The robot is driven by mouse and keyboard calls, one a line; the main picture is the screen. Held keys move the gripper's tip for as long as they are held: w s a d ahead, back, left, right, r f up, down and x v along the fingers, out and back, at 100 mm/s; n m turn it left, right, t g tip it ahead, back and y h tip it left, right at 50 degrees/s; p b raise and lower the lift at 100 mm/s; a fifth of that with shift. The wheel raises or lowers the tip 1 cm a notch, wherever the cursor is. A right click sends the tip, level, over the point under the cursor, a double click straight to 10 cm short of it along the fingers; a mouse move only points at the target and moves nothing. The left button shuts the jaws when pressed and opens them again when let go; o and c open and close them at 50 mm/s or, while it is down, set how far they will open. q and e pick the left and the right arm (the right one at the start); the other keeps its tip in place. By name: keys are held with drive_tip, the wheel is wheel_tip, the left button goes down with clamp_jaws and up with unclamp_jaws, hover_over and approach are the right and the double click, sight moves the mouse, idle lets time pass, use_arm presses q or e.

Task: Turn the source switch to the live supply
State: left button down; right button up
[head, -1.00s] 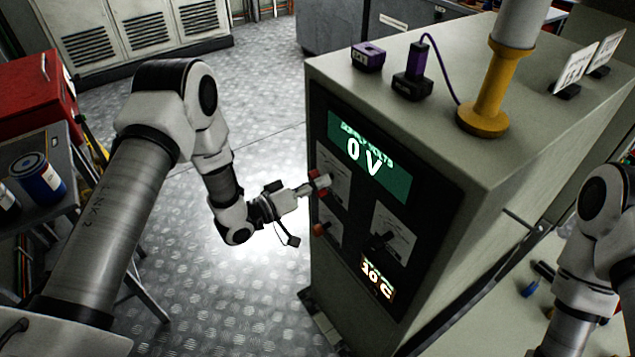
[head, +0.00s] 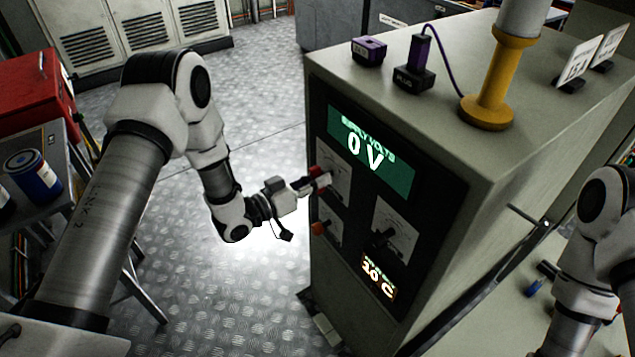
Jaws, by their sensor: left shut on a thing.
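The cabinet's dark panel carries several rotary switches on pale dial plates. My left gripper (head: 312,184) is shut on the upper-left red switch (head: 321,178), in front of its pale plate (head: 336,176). The fingers cover part of this switch, so its exact pointing is hard to tell. A second red switch (head: 319,228) sits below it, and a black switch (head: 383,239) sits on the plate to the right. The green display (head: 372,155) reads 0 V. My right arm shows at the right edge; its gripper is out of the picture.
The cabinet top holds purple-and-black blocks (head: 369,50), (head: 414,78), a yellow-based post (head: 487,104) and small signs (head: 578,68). A red box (head: 40,92) and a blue can (head: 35,176) stand at left. The floor between is clear.

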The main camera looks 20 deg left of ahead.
use_arm(q)
drive_tip(key=m+b, duration=0.2)
drive_tip(key=m, duration=0.4)
drive_tip(key=shift+f+m+b, duration=0.15)
drive_tip(key=shift+m+b, duration=0.15)
drive_tip(key=shift+b, duration=0.1)
drive_tip(key=m+b, duration=0.1)
drive_tip(key=m, duration=0.2)
drive_tip(key=shift+b, duration=0.35)
drive_tip(key=shift+m+b, duration=0.75)
drive_tip(key=shift+m, duration=0.95)
drive_tip(key=c, duration=1.1)
unclamp_jaws()
